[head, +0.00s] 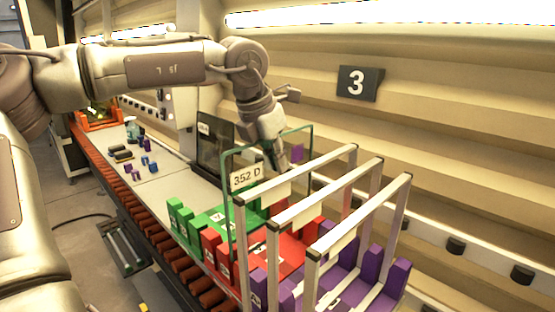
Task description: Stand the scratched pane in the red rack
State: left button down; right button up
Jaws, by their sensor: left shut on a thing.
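My left gripper (279,163) is shut on a clear glass pane (300,150) with a greenish edge and a label reading "352 D". The pane is upright. In the picture its lower part overlaps the racks; I cannot tell whether its bottom edge touches one. No scratch can be made out. The red rack (292,258) stands between the green rack (180,222) and the purple rack (372,278). Pale metal frames (300,206) rise in front of the red and purple racks and partly hide them. My right gripper is out of view.
A dark upright panel (210,150) stands behind the green rack.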

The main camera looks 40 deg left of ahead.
aim_at(259, 141)
pick_arm(q)
jog(key=shift+w+f+b, duration=0.1)
jog(key=shift+f+b, duration=2.05)
jog(key=shift+f, duration=0.4)
jog(key=shift+f+b, duration=0.8)
jog(key=shift+f, duration=0.05)
dwell(0.4)
jog(key=c, duration=1.2)
grip_release()
jog(key=shift+c, duration=0.2)
jog(key=shift+f, duration=0.1)
jog(key=v, duration=1.2)
